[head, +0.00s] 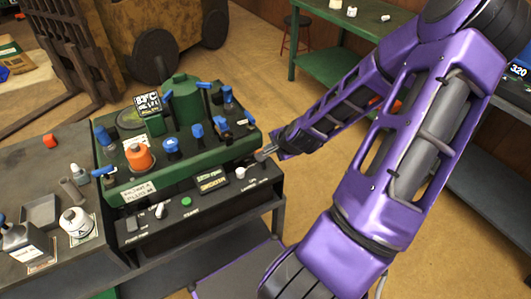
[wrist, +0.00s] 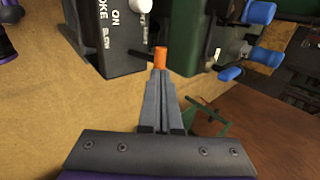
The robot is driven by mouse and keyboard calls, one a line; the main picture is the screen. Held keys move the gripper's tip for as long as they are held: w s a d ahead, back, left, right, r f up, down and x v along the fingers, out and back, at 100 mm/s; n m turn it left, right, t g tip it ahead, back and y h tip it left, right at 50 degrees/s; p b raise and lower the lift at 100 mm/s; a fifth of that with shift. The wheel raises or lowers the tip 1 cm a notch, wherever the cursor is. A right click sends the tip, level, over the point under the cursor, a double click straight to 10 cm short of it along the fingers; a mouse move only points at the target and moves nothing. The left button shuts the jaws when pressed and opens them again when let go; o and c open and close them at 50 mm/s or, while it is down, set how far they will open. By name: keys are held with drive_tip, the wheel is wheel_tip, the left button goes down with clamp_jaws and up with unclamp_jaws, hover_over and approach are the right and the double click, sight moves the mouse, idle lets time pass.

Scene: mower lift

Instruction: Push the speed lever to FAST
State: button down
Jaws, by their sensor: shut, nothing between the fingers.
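My gripper (head: 264,153) is shut and empty, at the right end of the green machine (head: 180,178). In the wrist view the fingers (wrist: 160,76) are together, with their tips at an orange knob (wrist: 160,58). A short dark rod (wrist: 140,53) runs from the black panel (wrist: 112,42) towards this knob, which looks like a lever. The tips look close to it; I cannot tell whether they touch. No FAST or SLOW marking is readable, so I cannot confirm it is the speed lever. The knob is not clear in the head view.
A white-knobbed control (head: 241,172) sits on the black front panel. Several blue handles (head: 172,146) and an orange cap (head: 139,156) stand on the green machine. A grey bench (head: 50,150) is at left. A green table (head: 372,22) stands behind, with open floor between.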

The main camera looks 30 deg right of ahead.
sight(264, 163)
drive_tip(key=shift+x, duration=1.65)
drive_tip(key=shift+w+r+g+p, duration=0.1)
drive_tip(key=shift+w+g+p, duration=0.3)
drive_tip(key=shift+w+g, duration=0.1)
drive_tip(key=shift+w+d, duration=0.1)
drive_tip(key=shift+w, duration=0.35)
drive_tip(key=shift+s, duration=0.1)
